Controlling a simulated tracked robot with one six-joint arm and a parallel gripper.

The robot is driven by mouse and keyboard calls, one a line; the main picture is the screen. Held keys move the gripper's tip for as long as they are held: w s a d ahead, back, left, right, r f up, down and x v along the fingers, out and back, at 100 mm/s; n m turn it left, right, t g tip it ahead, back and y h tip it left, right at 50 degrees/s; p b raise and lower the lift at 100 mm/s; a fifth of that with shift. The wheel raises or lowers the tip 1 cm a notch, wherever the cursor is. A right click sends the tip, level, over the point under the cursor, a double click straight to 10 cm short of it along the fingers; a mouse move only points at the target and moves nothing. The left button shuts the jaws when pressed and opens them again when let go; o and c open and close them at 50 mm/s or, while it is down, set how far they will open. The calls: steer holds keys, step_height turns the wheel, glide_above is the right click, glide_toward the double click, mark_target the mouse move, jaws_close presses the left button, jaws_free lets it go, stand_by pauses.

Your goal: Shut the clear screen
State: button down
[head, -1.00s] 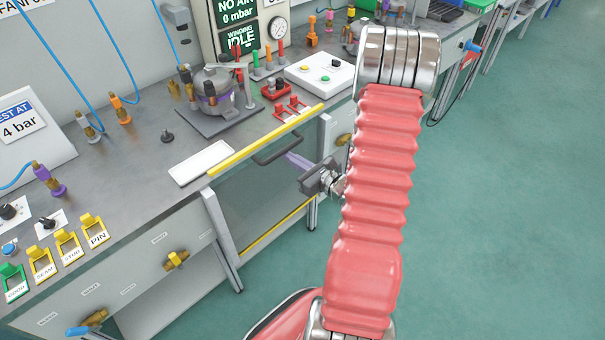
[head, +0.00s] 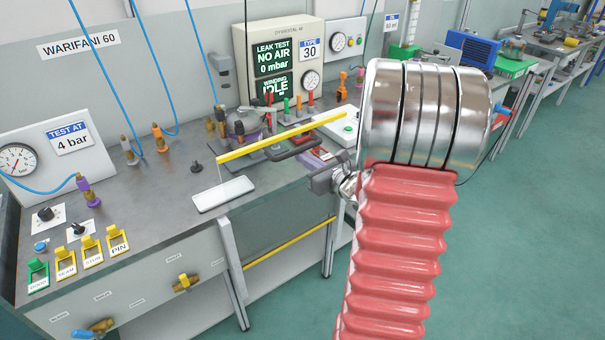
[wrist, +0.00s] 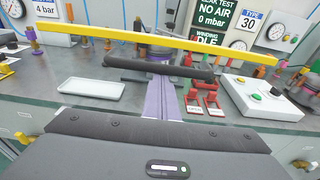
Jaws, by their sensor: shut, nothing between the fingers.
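The clear screen (head: 250,168) has a yellow top edge (head: 285,135) and a dark bar handle (head: 293,148). Its yellow edge stands above the bench's front edge, partly across the purple-banded compressor (head: 245,125). In the wrist view the yellow edge (wrist: 150,42) spans most of the picture, with the handle (wrist: 155,69) just below it. My gripper (wrist: 161,84) has purple fingers, shut together and empty. Their tips reach the underside of the handle; whether they touch it I cannot tell. In the head view my arm hides part of the right side.
A white tray (head: 223,194) lies at the bench's front edge. Red switch covers and a white button box (wrist: 262,98) stand to the right. The leak test panel (head: 277,55) stands behind. Bench legs flank the opening under the bench; the floor at right is clear.

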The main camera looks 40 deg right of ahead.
step_height(320, 180, up, 4)
steer(key=shift+a+f, duration=0.1)
steer(key=shift+f, duration=0.1)
steer(key=shift+s+d, duration=0.1)
steer(key=shift+d, duration=0.15)
steer(key=shift+f, duration=0.1)
glide_toward(306, 149)
step_height(306, 149, down, 2)
steer(key=s+a, duration=0.1)
steer(key=shift+a+f, duration=0.15)
steer(key=shift+f, duration=0.05)
stand_by(0.6)
stand_by(0.5)
